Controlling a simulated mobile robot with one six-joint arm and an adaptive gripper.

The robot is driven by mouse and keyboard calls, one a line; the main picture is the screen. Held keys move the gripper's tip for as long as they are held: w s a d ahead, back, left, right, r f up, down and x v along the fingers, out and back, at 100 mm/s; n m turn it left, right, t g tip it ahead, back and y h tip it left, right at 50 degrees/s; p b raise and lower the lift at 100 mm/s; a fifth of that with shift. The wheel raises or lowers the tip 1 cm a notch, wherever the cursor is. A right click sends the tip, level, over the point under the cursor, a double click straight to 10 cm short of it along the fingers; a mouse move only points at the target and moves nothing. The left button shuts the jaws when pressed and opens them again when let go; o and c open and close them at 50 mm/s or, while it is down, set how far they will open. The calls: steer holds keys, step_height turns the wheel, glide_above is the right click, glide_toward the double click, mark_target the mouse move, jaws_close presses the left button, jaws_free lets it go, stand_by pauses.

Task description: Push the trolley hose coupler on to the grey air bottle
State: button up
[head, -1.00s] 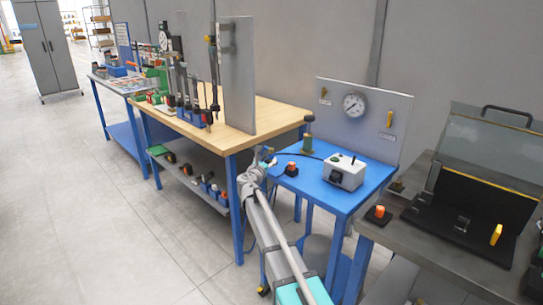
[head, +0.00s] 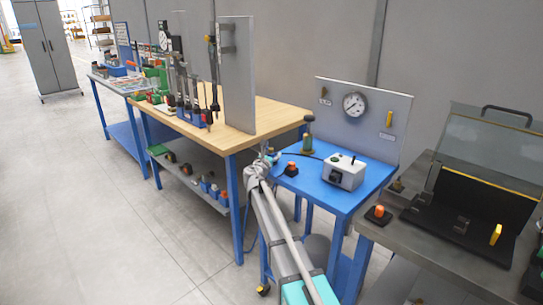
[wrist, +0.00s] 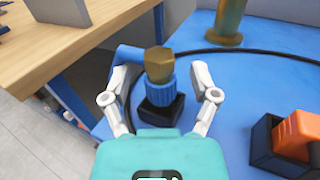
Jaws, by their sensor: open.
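The hose coupler (wrist: 160,92), a ribbed blue collar with a brass hexagonal top, stands upright in a black holder (wrist: 161,112) on the blue trolley top (wrist: 225,110). A black hose (wrist: 262,56) curves across the trolley behind it. My gripper (wrist: 160,80) is open, with one finger on each side of the coupler and visible gaps between. In the head view my gripper (head: 268,156) is small, at the trolley's left edge. A grey rounded body (head: 318,246) shows beneath the trolley top; I cannot tell if it is the air bottle.
A brass post (wrist: 230,20) stands behind the coupler. An orange-topped block (wrist: 298,135) is to its right. A grey box (head: 344,172) and a gauge panel (head: 360,115) are on the trolley. The wooden bench (head: 268,115) is close on the left.

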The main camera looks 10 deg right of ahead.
jaws_close()
steer(key=shift+r, duration=0.15)
stand_by(0.4)
step_height(320, 180, up, 3)
steer(key=p, duration=0.3)
steer(key=s+r+p, duration=0.9)
steer(key=s+p, duration=0.1)
steer(key=s, duration=0.4)
steer(key=shift+d+r, duration=0.15)
steer(key=shift+r, duration=0.2)
stand_by(0.4)
